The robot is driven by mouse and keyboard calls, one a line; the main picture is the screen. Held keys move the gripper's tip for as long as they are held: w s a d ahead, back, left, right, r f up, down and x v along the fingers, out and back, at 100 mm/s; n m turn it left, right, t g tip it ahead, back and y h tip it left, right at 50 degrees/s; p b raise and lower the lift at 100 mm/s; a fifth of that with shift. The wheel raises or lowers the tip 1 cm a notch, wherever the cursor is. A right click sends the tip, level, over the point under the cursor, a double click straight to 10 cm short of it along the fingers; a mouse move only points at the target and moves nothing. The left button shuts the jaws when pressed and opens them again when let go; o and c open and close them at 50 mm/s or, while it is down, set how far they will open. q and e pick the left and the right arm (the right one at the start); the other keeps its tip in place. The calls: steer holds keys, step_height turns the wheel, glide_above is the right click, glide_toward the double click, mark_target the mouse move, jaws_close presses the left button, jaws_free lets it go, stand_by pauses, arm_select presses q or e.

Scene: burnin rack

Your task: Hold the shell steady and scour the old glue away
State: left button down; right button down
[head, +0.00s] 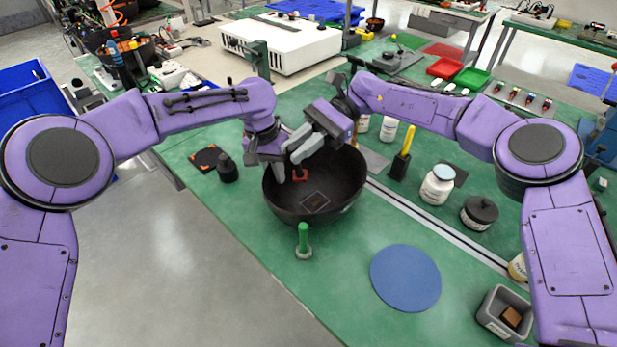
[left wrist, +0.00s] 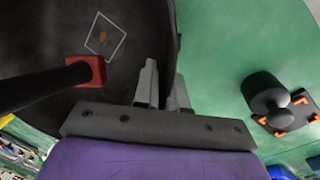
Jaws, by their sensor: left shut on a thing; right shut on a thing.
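The shell is a large dark bowl (head: 345,185) standing open side up on the green bench; its wall also shows in the left wrist view (left wrist: 60,35). Inside, a thin pale square outline frames a small brown glue patch (head: 316,203), also visible in the left wrist view (left wrist: 102,38). My left gripper (head: 279,172) is shut on the shell's rim, one finger either side of the wall (left wrist: 165,92). My right gripper (head: 300,148) is shut on a dark-handled tool whose red head (head: 300,175) is inside the shell. The red head (left wrist: 88,70) is beside the outline; contact with the wall is unclear.
A black knob-topped object (head: 227,170) is at left. A blue disc (head: 405,277), white jar (head: 437,185), yellow-handled tool (head: 403,150) and grey bin (head: 500,312) are at right.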

step_height(320, 180, up, 4)
steer(key=s+d+m, duration=0.1)
steer(key=s+m, duration=0.1)
arm_select(q)
steer(key=shift+s, duration=0.1)
arm_select(e)
steer(key=shift+t, duration=0.3)
step_height(320, 180, down, 5)
steer(key=shift+w, duration=0.1)
